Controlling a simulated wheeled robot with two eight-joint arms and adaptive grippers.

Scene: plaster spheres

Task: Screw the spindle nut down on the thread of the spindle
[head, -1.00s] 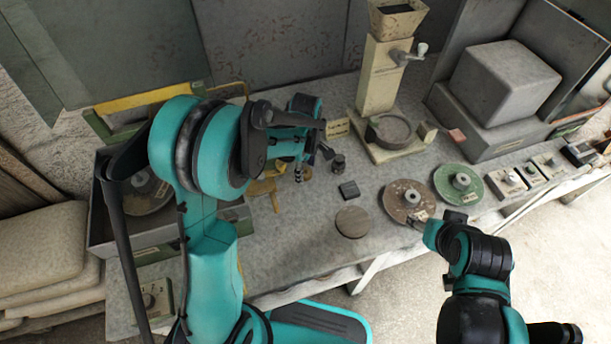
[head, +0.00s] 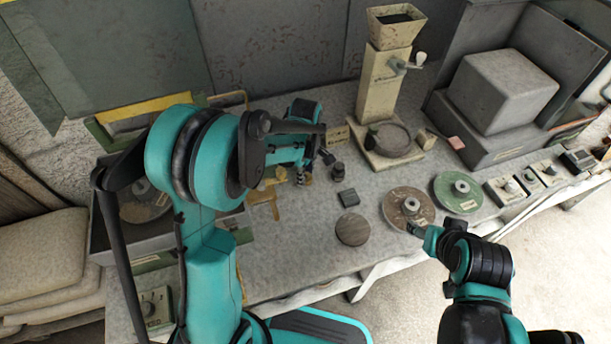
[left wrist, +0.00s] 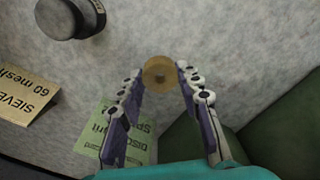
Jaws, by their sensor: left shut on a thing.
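My left gripper (left wrist: 160,74) is shut on a small round brass piece, which looks like the spindle nut (left wrist: 158,66). A dark spot shows at its middle. I cannot tell whether this is the nut's bore or the spindle's end. The spindle and its thread cannot be made out. In the head view my left gripper (head: 303,168) is small, low over the bench behind my left arm, and its fingertips are unclear. My right gripper (head: 414,229) is at the front edge of a brown disc (head: 397,211); its jaws are too small to read.
A dark knobbed weight (head: 338,170), a dark block (head: 349,198) and a round disc (head: 352,227) stand on the bench. A green disc (head: 447,202) lies at right. A mill (head: 377,85) stands behind. A green card (left wrist: 90,127) lies near the left fingers.

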